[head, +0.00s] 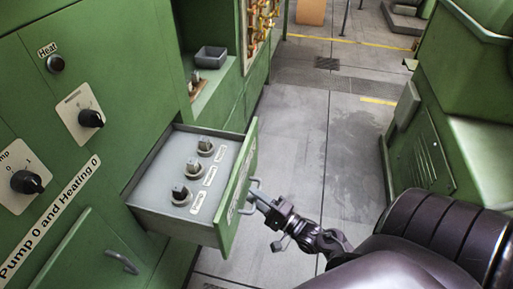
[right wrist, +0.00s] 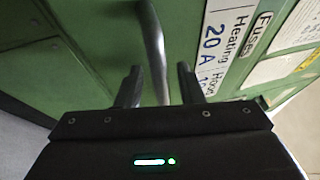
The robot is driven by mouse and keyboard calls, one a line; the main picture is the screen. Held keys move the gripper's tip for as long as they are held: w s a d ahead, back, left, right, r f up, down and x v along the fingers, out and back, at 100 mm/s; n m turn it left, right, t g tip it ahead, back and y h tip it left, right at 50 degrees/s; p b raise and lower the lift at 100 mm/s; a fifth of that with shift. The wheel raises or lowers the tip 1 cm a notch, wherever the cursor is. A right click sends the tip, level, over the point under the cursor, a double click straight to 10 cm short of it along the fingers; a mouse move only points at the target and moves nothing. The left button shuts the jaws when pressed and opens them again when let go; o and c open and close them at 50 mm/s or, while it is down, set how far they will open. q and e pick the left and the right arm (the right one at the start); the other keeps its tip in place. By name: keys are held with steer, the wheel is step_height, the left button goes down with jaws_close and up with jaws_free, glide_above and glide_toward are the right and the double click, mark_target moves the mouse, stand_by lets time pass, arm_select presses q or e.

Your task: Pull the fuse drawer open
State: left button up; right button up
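The fuse drawer (head: 208,232) stands pulled out from the green cabinet on the left in the head view. Several fuses sit on its grey top panel. Its green front (head: 238,187) carries a metal handle (head: 248,206). In the right wrist view the handle (right wrist: 155,50) runs between the two fingers of my right gripper (right wrist: 159,90), with a visible gap on each side. The gripper appears open around the handle. In the head view my right gripper (head: 262,200) is at the handle, from the right. My left gripper is not in view.
A second drawer handle (head: 122,262) is on the cabinet at lower left. Black knobs (head: 91,118) are on the cabinet face. A small grey tray (head: 210,57) sits on a ledge behind the drawer. The floor (head: 320,130) right of the drawer is clear up to the green machine (head: 470,90).

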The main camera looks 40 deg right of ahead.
steer(key=b+v, duration=0.1)
steer(key=v, duration=0.7)
stand_by(0.5)
steer(key=s+a+f+n+g+h, duration=0.1)
steer(key=s+a+f+n+g, duration=0.15)
steer(key=f, duration=0.65)
steer(key=s+a+f+n+g+h, duration=0.1)
steer(key=s+a+f+n+g, duration=0.2)
steer(key=f, duration=0.7)
steer(key=s+a+f+n+g+h, duration=0.1)
steer(key=s+f+n+g, duration=0.2)
steer(key=f, duration=0.6)
steer(key=s+a+f+n+g+h, duration=0.2)
steer(key=s+f+n+g, duration=0.7)
steer(key=s, duration=0.7)
step_height(320, 180, down, 3)
steer(key=shift+s+a+f+n+g, duration=0.15)
steer(key=shift+s+a+n+g, duration=0.2)
steer(key=shift+g, duration=0.1)
